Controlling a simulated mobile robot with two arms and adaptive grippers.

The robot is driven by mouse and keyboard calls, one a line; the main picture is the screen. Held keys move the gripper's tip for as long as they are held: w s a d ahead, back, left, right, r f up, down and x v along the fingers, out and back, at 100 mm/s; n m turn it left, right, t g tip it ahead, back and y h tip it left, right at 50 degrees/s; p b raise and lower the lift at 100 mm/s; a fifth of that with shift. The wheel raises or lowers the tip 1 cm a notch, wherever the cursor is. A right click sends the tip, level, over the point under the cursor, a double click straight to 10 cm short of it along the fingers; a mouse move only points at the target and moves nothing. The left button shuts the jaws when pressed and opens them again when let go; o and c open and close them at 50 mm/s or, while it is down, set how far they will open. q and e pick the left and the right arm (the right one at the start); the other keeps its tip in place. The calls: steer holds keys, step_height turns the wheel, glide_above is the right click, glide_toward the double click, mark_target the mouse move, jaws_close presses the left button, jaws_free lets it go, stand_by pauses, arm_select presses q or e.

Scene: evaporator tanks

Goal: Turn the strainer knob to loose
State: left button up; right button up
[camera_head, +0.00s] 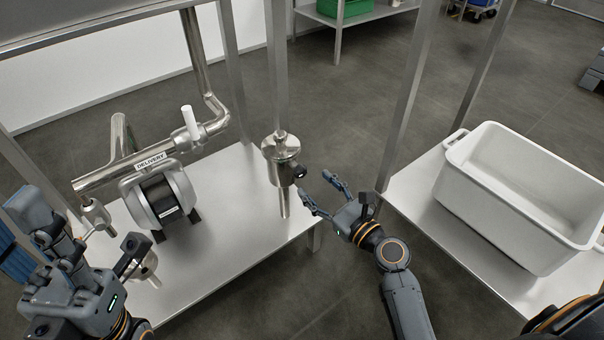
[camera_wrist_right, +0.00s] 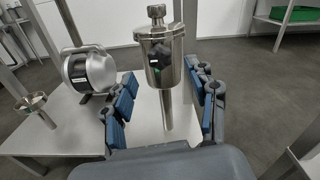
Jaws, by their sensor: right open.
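The strainer is a shiny metal canister (camera_head: 281,160) with a pipe below it, by the right edge of the left table. Its small black knob (camera_head: 299,171) faces my right gripper. In the right wrist view the canister (camera_wrist_right: 161,32) stands centred ahead, and the dark knob (camera_wrist_right: 160,55) is on its near side with a small green spot. My right gripper (camera_head: 316,187) is open and empty, its fingers pointing at the strainer, apart from the knob. In the right wrist view its fingers lie left and right of the canister's lower part. My left gripper (camera_head: 85,262) is at the lower left; its finger opening is unclear.
A pump (camera_head: 160,197) with a "DELIVERY" pipe (camera_head: 151,161) and white-handled valve (camera_head: 190,118) stands on the left table (camera_head: 228,225). A small funnel cup (camera_head: 147,264) is near the left gripper. A white tub (camera_head: 520,190) sits on the right table. Metal posts rise around; floor shows between tables.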

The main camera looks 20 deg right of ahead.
mark_target(303, 174)
steer(key=b+x, duration=0.1)
steer(key=x, duration=0.5)
steer(key=shift+w, duration=0.15)
steer(key=shift+c, duration=0.2)
steer(key=c, duration=1.1)
